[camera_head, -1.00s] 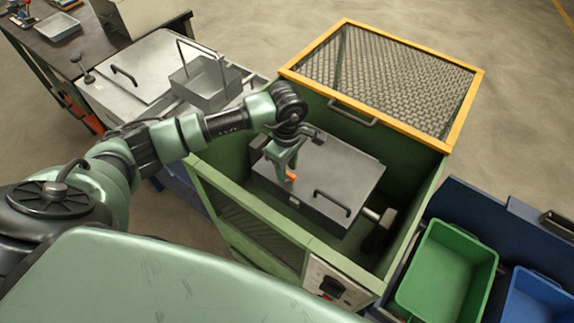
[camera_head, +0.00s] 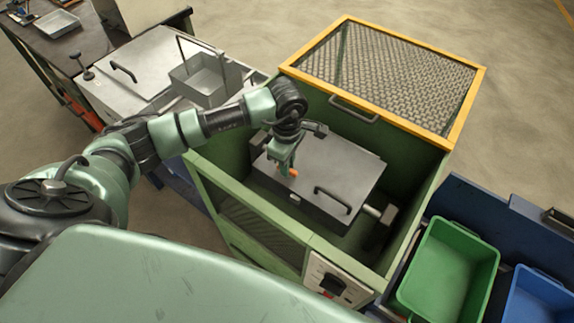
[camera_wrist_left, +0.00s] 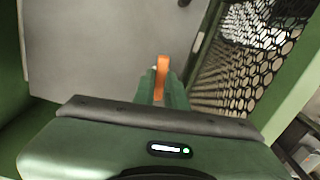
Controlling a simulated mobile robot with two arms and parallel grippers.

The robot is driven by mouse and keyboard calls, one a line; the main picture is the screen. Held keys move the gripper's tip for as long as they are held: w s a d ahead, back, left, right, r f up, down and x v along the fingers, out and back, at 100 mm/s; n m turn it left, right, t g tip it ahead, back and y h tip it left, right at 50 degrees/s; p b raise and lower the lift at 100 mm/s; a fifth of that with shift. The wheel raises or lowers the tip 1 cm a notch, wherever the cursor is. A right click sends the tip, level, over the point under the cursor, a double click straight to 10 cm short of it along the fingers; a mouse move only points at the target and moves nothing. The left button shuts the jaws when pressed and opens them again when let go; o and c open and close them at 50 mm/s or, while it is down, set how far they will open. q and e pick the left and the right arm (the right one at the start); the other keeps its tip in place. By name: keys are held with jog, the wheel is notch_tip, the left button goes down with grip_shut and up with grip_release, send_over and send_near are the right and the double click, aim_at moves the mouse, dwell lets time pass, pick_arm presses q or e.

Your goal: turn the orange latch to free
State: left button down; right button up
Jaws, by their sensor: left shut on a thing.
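The orange latch (camera_head: 293,172) sits at the front left of a grey metal lid (camera_head: 330,170) inside the green furnace box. My left gripper (camera_head: 284,172) is over it, pointing down, and is shut on the latch. In the left wrist view the orange latch (camera_wrist_left: 162,78) shows between the fingertips of my left gripper (camera_wrist_left: 162,90). The gripper covers part of the latch, so its exact angle is hard to tell. My right gripper is not in view.
A black handle (camera_head: 333,200) stands on the lid. Green walls (camera_head: 425,200) surround it, and a yellow-framed mesh cover (camera_head: 385,80) is raised behind. A green bin (camera_head: 450,270) and a blue bin (camera_head: 540,298) stand at right. A grey tray (camera_head: 200,85) is at upper left.

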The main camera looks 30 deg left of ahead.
pick_arm(q)
jog(key=n+b, duration=0.2)
jog(key=n, duration=0.1)
jog(key=shift+f+n, duration=0.1)
jog(key=shift+n, duration=0.2)
jog(key=n+b, duration=0.2)
jog(key=n, duration=0.2)
jog(key=shift+n, duration=0.3)
jog(key=n+b, duration=0.2)
jog(key=n, duration=0.2)
jog(key=shift+w, duration=0.1)
jog(key=shift+r+n+b, duration=0.2)
jog(key=shift+n+b, duration=0.4)
jog(key=shift+n, duration=1.5)
jog(key=c, duration=1.4)
grip_release()
jog(key=shift+c, duration=0.2)
